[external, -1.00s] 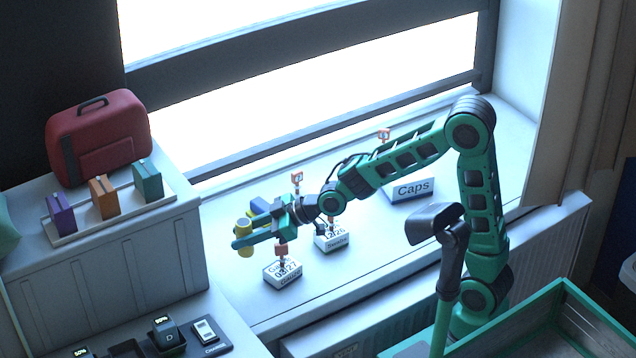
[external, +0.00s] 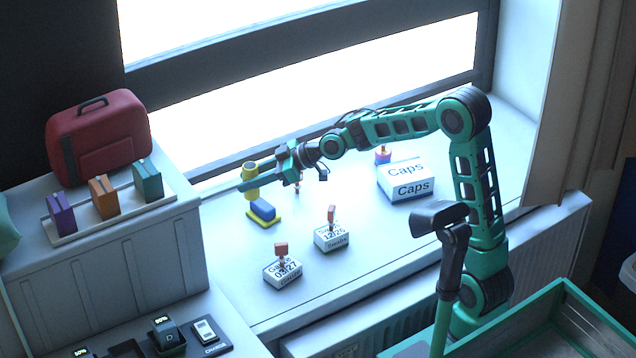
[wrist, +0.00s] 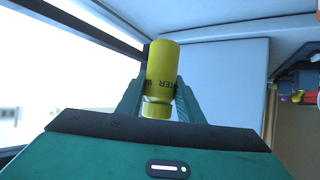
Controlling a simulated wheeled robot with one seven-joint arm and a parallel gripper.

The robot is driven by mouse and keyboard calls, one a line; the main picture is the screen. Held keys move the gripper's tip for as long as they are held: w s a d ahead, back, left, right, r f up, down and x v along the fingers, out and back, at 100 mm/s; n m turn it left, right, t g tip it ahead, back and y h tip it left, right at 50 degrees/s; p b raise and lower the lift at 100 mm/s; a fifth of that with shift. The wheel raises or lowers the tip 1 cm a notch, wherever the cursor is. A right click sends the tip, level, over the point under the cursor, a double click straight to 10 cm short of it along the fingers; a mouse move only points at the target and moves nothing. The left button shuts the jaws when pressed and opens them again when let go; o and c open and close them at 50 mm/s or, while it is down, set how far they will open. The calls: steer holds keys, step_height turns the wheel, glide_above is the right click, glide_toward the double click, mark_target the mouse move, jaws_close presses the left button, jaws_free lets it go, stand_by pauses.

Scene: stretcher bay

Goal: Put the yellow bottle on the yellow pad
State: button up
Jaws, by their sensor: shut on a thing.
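The yellow bottle (external: 250,168) is held between the fingers of my gripper (external: 252,181), near the window side of the sill. It looks roughly upright in the external view, with dark lettering on its side in the wrist view (wrist: 161,65). My gripper is shut on it, with one finger on each side in the wrist view (wrist: 160,95). The yellow pad (external: 266,223) lies on the sill below and slightly right of the bottle in the picture. A blue block (external: 262,208) sits on the pad and covers much of it. The bottle is apart from the pad.
White labelled boxes (external: 282,273) and (external: 331,237) with small orange-topped posts stand in front. A Caps box (external: 405,180) is at the right. A counter with a red case (external: 100,138) and a tray of coloured blocks is left. Bare sill lies between.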

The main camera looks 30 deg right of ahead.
steer(key=shift+w+d+f, duration=1)
steer(key=shift+d+f, duration=0.05)
steer(key=shift+f, duration=0.5)
steer(key=shift+w+d+f, duration=1)
steer(key=shift+f, duration=0.5)
steer(key=shift+w+d+f, duration=1)
steer(key=shift+d+f, duration=0.05)
steer(key=shift+f, duration=0.5)
steer(key=o, duration=1.2)
steer(key=shift+f, duration=0.1)
steer(key=shift+c, duration=0.2)
steer(key=v, duration=1.2)
